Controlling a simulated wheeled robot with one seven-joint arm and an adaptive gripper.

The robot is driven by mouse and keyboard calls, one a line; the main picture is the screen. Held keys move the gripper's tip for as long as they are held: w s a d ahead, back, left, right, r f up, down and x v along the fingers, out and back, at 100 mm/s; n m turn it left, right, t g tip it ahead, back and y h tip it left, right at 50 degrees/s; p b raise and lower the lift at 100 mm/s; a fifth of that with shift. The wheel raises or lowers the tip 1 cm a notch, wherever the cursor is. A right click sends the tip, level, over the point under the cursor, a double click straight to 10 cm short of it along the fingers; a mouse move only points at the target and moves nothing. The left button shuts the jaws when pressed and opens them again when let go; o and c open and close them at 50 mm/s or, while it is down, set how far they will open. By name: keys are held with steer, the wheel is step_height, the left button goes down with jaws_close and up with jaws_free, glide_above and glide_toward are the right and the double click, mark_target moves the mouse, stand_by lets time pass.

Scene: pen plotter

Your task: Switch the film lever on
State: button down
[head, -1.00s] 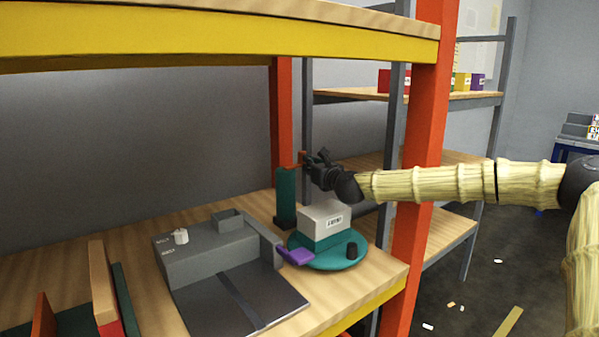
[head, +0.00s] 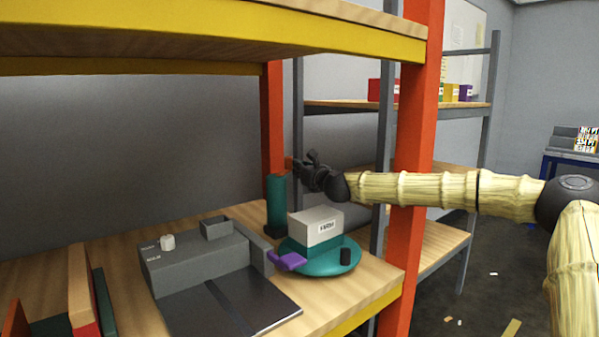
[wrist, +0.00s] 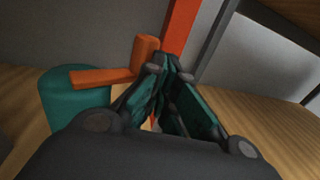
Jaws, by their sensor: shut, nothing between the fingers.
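No label that I can read marks the film lever, so I cannot tell surely which part it is. A teal post (head: 277,205) stands at the back of the shelf, and its round top shows in the wrist view (wrist: 75,95). An orange bar (wrist: 98,78) with an upright orange block lies at that top. My gripper (head: 300,166) is up beside the post's top, its fingertips (wrist: 172,68) together and empty. They are close to the orange block; contact is unclear. A purple tab (head: 287,261) sticks out low beside the teal disc.
A grey plotter (head: 200,262) with a white knob (head: 167,242) stands left. A white labelled box (head: 316,227) and a black knob (head: 345,257) sit on the teal disc (head: 318,265). An orange upright (head: 415,170) stands near my arm. The yellow-edged shelf (head: 200,48) hangs above.

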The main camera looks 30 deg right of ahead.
stand_by(0.4)
steer(key=s, duration=1.2)
steer(key=shift+d, duration=0.2)
